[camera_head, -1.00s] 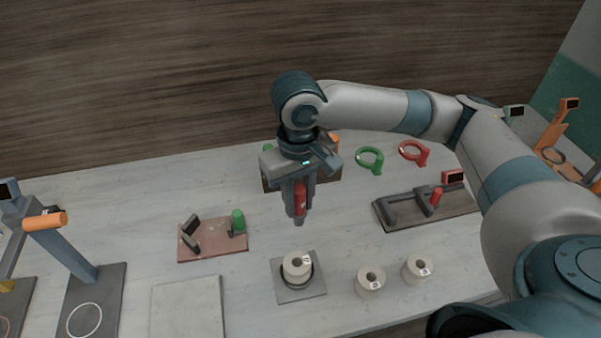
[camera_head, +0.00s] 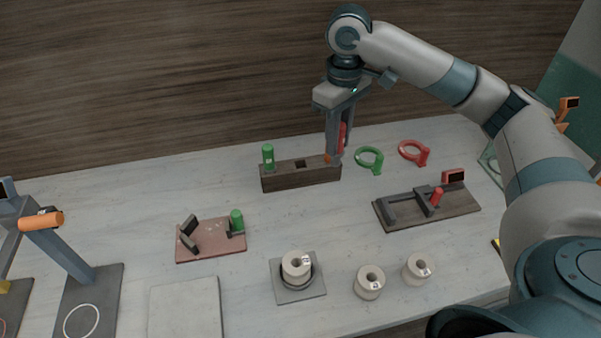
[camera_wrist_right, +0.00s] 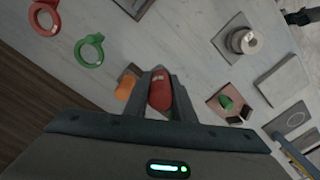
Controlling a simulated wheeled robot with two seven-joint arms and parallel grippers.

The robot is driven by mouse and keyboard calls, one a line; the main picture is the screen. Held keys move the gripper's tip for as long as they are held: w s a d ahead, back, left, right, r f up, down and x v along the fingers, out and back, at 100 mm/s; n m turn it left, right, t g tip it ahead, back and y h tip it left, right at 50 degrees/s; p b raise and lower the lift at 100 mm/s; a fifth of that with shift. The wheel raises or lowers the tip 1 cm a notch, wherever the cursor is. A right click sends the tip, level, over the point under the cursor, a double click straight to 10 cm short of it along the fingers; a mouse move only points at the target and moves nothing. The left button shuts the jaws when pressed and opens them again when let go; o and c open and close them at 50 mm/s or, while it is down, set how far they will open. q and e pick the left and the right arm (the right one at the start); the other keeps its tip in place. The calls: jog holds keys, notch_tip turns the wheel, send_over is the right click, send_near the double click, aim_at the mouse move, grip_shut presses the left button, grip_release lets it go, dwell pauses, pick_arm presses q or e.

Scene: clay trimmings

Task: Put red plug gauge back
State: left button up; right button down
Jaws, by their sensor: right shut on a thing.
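My right gripper (camera_head: 336,155) is shut on the red plug gauge (camera_head: 342,137), which hangs upright near the right end of the dark wooden rack (camera_head: 290,180). In the right wrist view, the red plug gauge (camera_wrist_right: 160,92) sits between the two fingers. The rack holds a green plug gauge (camera_head: 268,157) at its left end, and a dark square hole shows in the middle of its top. An orange plug gauge, largely hidden by my gripper in the head view, shows beside the fingers in the wrist view (camera_wrist_right: 126,88). The red gauge's lower end is hidden. My left gripper is not in view.
Green (camera_head: 369,161) and red (camera_head: 414,153) ring gauges lie right of the rack. A wooden fixture (camera_head: 460,205) stands in front of them. A reddish plate (camera_head: 212,250) with a green-handled clamp and several pale spools (camera_head: 369,283) lie nearer. The table between is clear.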

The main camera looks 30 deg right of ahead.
jog(key=shift+w, duration=0.1)
jog(key=w+a+f+p, duration=0.3)
jog(key=w+f, duration=0.4)
jog(key=w, duration=0.4)
jog(key=shift+a, duration=0.15)
jog(key=shift+f, duration=0.1)
notch_tip(320, 180, down, 4)
jog(key=shift+r+p, duration=0.1)
jog(key=shift+p, duration=0.85)
jog(key=shift+f, duration=0.3)
